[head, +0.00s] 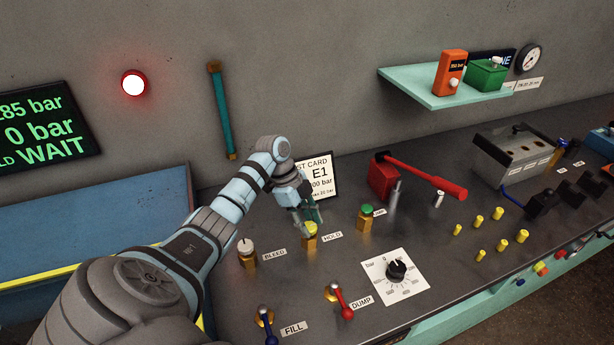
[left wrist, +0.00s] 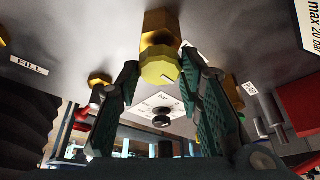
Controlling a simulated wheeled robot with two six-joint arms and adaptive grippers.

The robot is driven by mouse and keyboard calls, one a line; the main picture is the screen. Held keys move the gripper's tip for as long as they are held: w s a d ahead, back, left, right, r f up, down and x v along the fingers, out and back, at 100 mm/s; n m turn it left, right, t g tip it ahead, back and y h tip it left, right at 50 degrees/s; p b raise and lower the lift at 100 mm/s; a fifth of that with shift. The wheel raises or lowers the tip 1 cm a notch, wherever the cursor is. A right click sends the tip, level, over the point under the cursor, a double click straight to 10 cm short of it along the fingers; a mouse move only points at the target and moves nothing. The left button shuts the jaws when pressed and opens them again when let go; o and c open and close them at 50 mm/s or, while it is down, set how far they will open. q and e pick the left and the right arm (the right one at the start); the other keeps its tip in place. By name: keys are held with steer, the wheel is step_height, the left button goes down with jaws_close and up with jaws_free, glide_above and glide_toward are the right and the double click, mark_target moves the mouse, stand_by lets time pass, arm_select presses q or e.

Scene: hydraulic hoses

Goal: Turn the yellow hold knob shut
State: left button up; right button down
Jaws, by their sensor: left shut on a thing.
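The yellow hold knob (head: 310,229) sits on a brass valve body beside the HOLD label (head: 332,237) on the dark bench. My left gripper (head: 307,213) reaches down to it from above and partly covers it. In the left wrist view the yellow knob (left wrist: 159,69) shows between the two green-padded fingers of my left gripper (left wrist: 162,64), one on each side. The gripper is shut on the knob. A small pale mark shows on the knob's face. My right gripper is not in view.
The white-topped bleed knob (head: 246,246) stands left of the hold knob, and a green knob (head: 367,210) right. A dial (head: 396,270) and the FILL (head: 266,320) and DUMP (head: 342,303) levers lie in front. The screen (head: 40,127) reads WAIT; a red lamp (head: 133,83) glows.

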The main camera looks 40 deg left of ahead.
arm_select(q)
steer(key=o, duration=1.2)
steer(key=shift+w, duration=0.1)
steer(key=shift+c, duration=0.2)
steer(key=shift+a, duration=0.1)
steer(key=v, duration=1.2)
steer(key=shift+a+f, duration=0.1)
